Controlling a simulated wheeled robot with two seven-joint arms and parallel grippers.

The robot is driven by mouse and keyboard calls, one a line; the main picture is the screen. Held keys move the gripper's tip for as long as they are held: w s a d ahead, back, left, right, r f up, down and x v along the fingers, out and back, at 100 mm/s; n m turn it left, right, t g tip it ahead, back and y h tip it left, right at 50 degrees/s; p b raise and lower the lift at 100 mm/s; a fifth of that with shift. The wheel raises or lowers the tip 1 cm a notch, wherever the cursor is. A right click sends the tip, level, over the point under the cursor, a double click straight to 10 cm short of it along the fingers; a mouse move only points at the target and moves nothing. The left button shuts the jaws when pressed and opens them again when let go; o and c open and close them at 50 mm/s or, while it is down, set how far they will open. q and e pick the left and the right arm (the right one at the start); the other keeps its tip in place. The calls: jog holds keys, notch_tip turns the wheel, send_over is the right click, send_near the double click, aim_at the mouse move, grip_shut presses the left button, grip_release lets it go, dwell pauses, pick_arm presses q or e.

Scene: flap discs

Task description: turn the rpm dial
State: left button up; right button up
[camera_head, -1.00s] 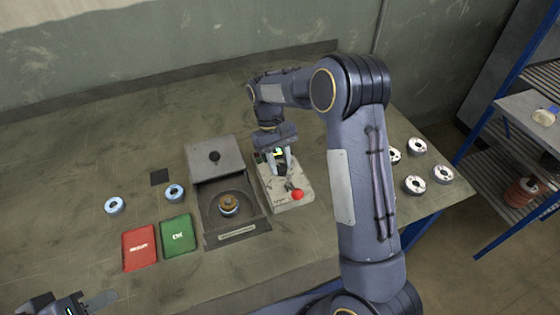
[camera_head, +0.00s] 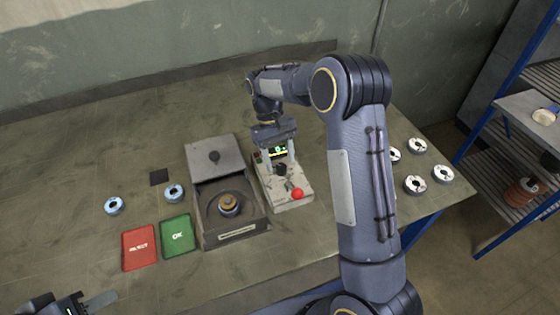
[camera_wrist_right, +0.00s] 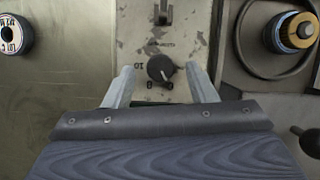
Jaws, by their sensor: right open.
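The rpm dial (camera_wrist_right: 160,68) is a round black knob with a pale pointer mark on a worn grey control box (camera_head: 270,196). In the head view the dial (camera_head: 280,170) sits below a small lit display (camera_head: 277,151). My right gripper (camera_wrist_right: 164,78) is open, with one finger on each side of the dial and a gap to it on both sides. In the head view my right gripper (camera_head: 278,161) is over the display end of the box. My left gripper (camera_head: 88,304) shows only partly at the bottom left, away from the box; its jaws are unclear.
A tester with a raised lid (camera_head: 213,158) stands left of the box, a disc (camera_head: 228,204) in it. A red button (camera_head: 297,193) and a lever (camera_wrist_right: 163,14) are on the box. Red (camera_head: 140,247) and green (camera_head: 177,236) trays lie left. Several discs (camera_head: 416,184) lie right.

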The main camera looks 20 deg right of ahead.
jog(key=v, duration=0.6)
jog(key=shift+r, duration=0.25)
jog(key=s+d+r+m+t+y, duration=0.1)
jog(key=s+r+t+y, duration=0.2)
jog(key=s, duration=0.5)
jog(key=s+d+r+t+y, duration=0.1)
jog(key=s+r+t, duration=0.1)
jog(key=s+r, duration=0.45)
jog(key=s+a+f+t, duration=0.2)
jog(key=s, duration=0.4)
jog(key=s+a+f+m+t, duration=0.1)
jog(key=s+a+f+t, duration=0.1)
jog(key=s, duration=0.5)
jog(key=shift+s+f+t, duration=0.25)
jog(key=shift+f+t, duration=0.15)
jog(key=shift+t, duration=0.2)
jog(key=shift+a, duration=0.1)
